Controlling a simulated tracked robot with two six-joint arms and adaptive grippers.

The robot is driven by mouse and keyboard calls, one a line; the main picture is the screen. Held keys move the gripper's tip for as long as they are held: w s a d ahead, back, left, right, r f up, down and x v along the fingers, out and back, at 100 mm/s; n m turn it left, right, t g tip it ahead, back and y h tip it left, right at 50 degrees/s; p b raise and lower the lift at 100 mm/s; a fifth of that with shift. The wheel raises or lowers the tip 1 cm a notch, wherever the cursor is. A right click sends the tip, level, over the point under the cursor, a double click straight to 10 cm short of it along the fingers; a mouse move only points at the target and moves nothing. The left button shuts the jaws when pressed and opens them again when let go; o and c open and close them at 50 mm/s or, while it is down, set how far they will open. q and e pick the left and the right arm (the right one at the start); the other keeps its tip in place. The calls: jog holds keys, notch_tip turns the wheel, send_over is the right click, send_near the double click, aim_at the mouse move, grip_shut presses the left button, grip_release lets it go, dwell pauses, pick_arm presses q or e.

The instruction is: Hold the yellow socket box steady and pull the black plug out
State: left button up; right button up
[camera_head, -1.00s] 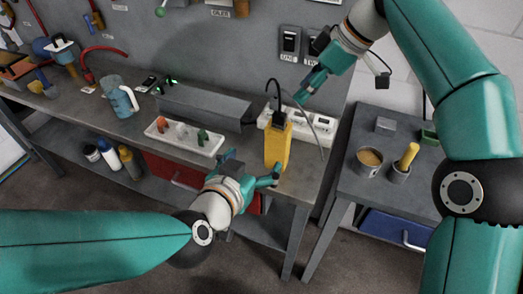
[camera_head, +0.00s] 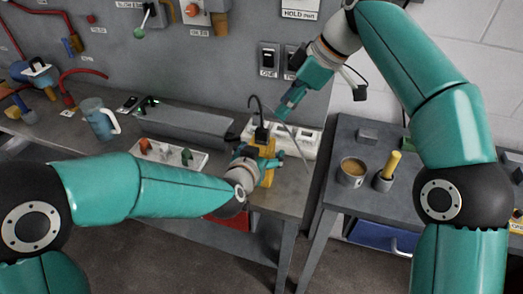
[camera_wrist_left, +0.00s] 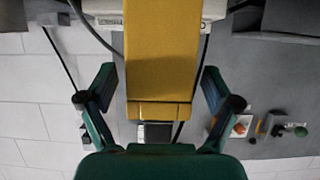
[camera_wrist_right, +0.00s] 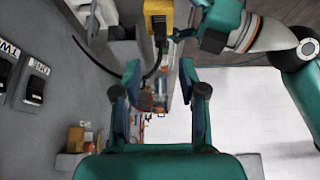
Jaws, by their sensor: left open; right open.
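The yellow socket box (camera_head: 268,149) stands upright at the right end of the bench, partly hidden by my left gripper (camera_head: 262,160). The black plug (camera_head: 261,133) sits in its top with a curved black cable above it. In the left wrist view, the box (camera_wrist_left: 162,65) lies between the open fingers of my left gripper (camera_wrist_left: 158,88), with gaps on both sides. My right gripper (camera_head: 289,100) is open and empty, above and slightly right of the plug. In the right wrist view, the plug (camera_wrist_right: 160,27) and box (camera_wrist_right: 158,8) show at the top edge, beyond the fingers.
A white power strip (camera_head: 305,138) lies behind the box. A white tray (camera_head: 197,170) with small coloured parts and a blue-grey mug (camera_head: 98,118) stand further left. A side table at right holds a tan-filled cup (camera_head: 352,172) and a yellow-handled tool (camera_head: 391,165).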

pick_arm(q)
jog(key=shift+w+d+f, duration=0.15)
jog(key=shift+w, duration=0.2)
